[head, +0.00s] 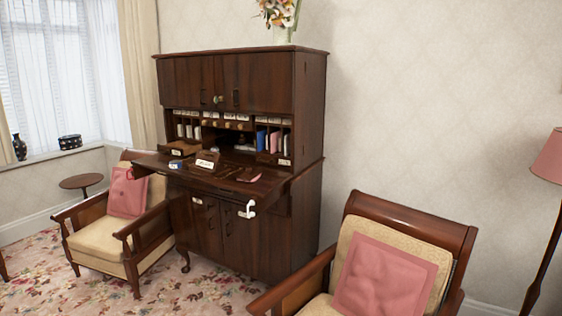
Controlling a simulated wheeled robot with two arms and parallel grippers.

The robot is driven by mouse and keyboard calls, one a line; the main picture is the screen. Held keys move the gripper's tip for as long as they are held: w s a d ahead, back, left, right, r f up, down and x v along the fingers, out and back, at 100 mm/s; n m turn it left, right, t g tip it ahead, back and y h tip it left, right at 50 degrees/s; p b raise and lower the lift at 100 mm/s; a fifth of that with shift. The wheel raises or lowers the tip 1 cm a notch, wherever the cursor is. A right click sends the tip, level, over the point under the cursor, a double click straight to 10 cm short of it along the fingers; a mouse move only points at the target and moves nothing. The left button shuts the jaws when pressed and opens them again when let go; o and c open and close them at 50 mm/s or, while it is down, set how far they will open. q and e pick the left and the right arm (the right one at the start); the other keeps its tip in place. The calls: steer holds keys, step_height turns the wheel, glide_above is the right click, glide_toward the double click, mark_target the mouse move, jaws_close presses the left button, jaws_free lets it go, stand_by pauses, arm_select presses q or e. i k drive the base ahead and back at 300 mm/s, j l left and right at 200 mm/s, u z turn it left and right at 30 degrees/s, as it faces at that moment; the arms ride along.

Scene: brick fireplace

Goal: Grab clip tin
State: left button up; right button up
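I cannot clearly make out a clip tin; the items on the desk are small at this distance. A small blue and white item (176,164) lies at the left of the fold-down desk top (230,184). Dark flat items and a pinkish item (254,175) lie to the right. Neither of my grippers is in view.
The dark wooden bureau (295,220) stands against the wall, its pigeonholes holding papers and labelled drawers. A white hook-shaped item (247,209) shows at its front. Armchairs with pink cushions stand left (95,241) and front right (300,290). Patterned carpet (170,300) lies between them.

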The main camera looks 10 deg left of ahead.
mark_target(176, 165)
steer(key=j+z, duration=0.1)
steer(key=z, duration=0.4)
steer(key=i+j+z, duration=0.1)
steer(key=z, duration=0.35)
steer(key=j+z, duration=0.15)
steer(key=z, duration=0.35)
steer(key=i+j+z, duration=0.15)
steer(key=j, duration=0.6)
steer(key=j+z, duration=0.2)
steer(key=j, duration=0.6)
steer(key=j+u, duration=0.25)
steer(key=j, duration=0.4)
steer(key=j+u, duration=0.25)
steer(key=j, duration=0.4)
steer(key=i+j+u, duration=0.25)
steer(key=j, duration=0.35)
steer(key=k+j, duration=0.05)
